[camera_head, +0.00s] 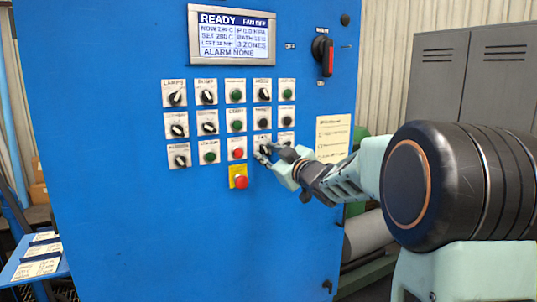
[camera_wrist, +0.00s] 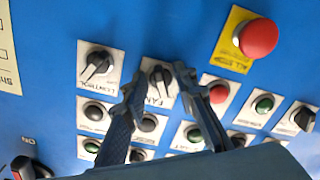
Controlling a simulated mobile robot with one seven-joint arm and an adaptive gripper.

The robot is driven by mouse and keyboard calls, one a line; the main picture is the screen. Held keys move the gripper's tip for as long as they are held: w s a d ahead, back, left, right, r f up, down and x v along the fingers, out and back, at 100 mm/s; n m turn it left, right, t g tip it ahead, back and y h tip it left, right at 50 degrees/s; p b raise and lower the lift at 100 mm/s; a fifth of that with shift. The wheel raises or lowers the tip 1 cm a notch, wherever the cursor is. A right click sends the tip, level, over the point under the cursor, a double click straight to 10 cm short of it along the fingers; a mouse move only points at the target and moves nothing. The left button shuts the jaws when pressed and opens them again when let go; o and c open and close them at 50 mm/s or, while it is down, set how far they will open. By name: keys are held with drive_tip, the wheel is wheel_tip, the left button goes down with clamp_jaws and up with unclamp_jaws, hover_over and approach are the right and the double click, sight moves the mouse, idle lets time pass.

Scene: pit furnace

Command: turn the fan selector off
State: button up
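The fan selector (camera_wrist: 158,80) is a black rotary knob on a white plate marked FAN in the wrist view. It shows between my two fingertips, with blue and white visible around it. In the head view its plate (camera_head: 262,140) is partly covered by my gripper (camera_head: 270,156). In the wrist view my gripper (camera_wrist: 161,76) is open, one finger on either side of the knob; I cannot tell whether either touches it. The display (camera_head: 234,34) at the top of the panel reads READY and FAN OFF.
Below the fan selector sits the red emergency button (camera_head: 241,182) on a yellow plate. A CONTROL knob (camera_wrist: 98,64) is beside the fan plate. Several other knobs and buttons fill the blue cabinet (camera_head: 130,230). A red-handled main switch (camera_head: 325,56) is at upper right.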

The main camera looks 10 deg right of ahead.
drive_tip(key=shift+s, duration=0.1)
drive_tip(key=v, duration=1.2)
